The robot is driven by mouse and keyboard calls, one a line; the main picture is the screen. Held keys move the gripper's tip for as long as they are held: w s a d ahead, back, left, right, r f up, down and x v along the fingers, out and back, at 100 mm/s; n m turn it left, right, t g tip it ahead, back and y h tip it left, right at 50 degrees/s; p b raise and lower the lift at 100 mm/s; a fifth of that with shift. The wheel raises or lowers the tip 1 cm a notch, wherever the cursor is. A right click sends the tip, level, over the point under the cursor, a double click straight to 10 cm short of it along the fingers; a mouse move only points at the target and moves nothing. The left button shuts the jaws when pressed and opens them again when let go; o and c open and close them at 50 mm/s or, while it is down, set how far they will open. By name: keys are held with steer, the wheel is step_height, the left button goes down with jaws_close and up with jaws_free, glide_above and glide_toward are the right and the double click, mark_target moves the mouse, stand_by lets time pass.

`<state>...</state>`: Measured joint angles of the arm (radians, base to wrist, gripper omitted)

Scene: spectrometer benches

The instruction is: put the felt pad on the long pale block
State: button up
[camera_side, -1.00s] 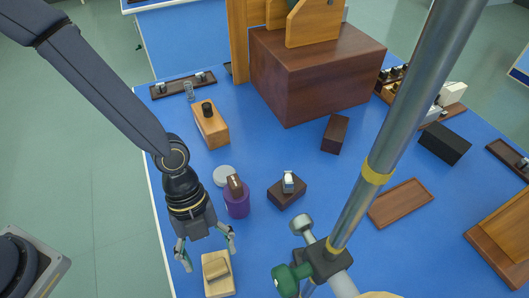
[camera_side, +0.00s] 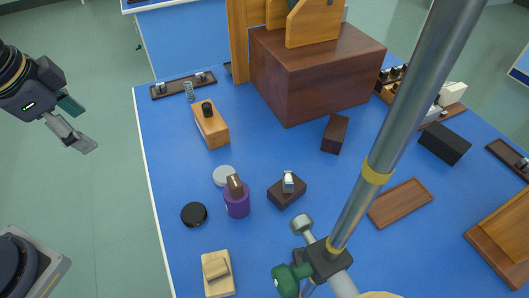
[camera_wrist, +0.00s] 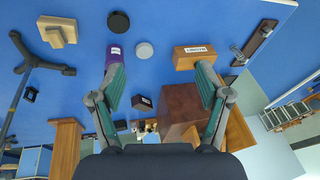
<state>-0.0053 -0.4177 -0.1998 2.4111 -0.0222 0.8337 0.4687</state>
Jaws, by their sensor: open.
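A pale wooden block (camera_side: 219,287) lies at the near left of the blue bench. A small tan piece (camera_side: 216,268), which looks like the felt pad, lies on its top, slightly askew. In the wrist view the pale block (camera_wrist: 65,24) is at the upper left with the tan piece (camera_wrist: 55,38) against it. My gripper (camera_side: 78,125) is off the bench's left edge at the upper left, open and empty, well away from both. In the wrist view my gripper (camera_wrist: 160,85) shows its two fingers wide apart with nothing between them.
A black disc (camera_side: 194,214), a grey-white disc (camera_side: 223,176) and a purple cylinder (camera_side: 237,204) stand behind the pale block. An orange wooden block (camera_side: 212,130) with a black knob is farther back. A metal stand pole (camera_side: 400,120) crosses the right. An empty brown tray (camera_side: 400,204) lies right.

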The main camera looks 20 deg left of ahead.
steer(key=s+a+r+n+t, duration=0.2)
steer(key=s+a+r+n, duration=0.1)
steer(key=n, duration=0.4)
steer(key=shift+s+a+r, duration=0.35)
steer(key=shift+s+a, duration=0.15)
steer(key=shift+a, duration=0.35)
